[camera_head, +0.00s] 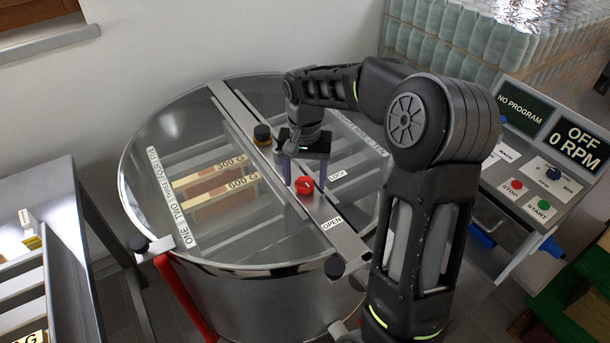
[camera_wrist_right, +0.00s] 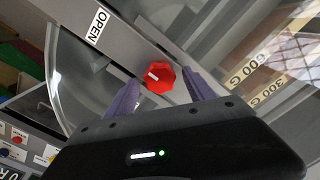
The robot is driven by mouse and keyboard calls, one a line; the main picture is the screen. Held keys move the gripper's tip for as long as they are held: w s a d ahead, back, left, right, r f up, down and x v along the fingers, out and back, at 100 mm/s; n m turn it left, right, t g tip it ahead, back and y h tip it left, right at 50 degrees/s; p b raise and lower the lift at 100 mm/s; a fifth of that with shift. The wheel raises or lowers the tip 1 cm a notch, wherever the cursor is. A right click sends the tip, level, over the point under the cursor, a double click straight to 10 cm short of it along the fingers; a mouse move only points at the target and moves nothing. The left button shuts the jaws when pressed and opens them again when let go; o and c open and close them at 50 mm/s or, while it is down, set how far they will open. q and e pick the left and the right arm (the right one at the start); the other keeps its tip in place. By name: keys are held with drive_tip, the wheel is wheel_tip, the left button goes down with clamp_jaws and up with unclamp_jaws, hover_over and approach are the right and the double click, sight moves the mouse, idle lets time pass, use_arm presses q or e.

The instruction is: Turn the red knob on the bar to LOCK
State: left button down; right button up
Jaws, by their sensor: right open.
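The red knob (camera_head: 305,185) sits on the metal bar (camera_head: 344,240) that crosses the clear lid of the round steel tank (camera_head: 230,300). An OPEN label (camera_head: 332,223) lies on the bar's near part, and a LOCK label (camera_head: 337,175) lies to the right of the knob. My right gripper (camera_head: 305,183) is open above the bar, its purple fingers on either side of the knob. In the right wrist view the knob (camera_wrist_right: 160,78) shows a white mark and lies between and just beyond the fingertips (camera_wrist_right: 162,80); contact cannot be told. My left gripper is out of view.
Weights labelled 300 G and 600 G (camera_head: 228,184) show under the lid. A control panel (camera_head: 540,180) reading OFF stands at right, a metal table (camera_head: 40,230) at left.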

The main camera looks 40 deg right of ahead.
drive_tip(key=shift+f, duration=0.1)
drive_tip(key=shift+c, duration=0.5)
clamp_jaws()
drive_tip(key=shift+n, duration=0.4)
drive_tip(key=n, duration=0.3)
drive_tip(key=shift+b, duration=0.35)
drive_tip(key=n, duration=0.9)
drive_tip(key=shift+n+b, duration=0.3)
drive_tip(key=n, duration=0.4)
drive_tip(key=shift+a+n, duration=0.1)
drive_tip(key=shift+n, duration=0.2)
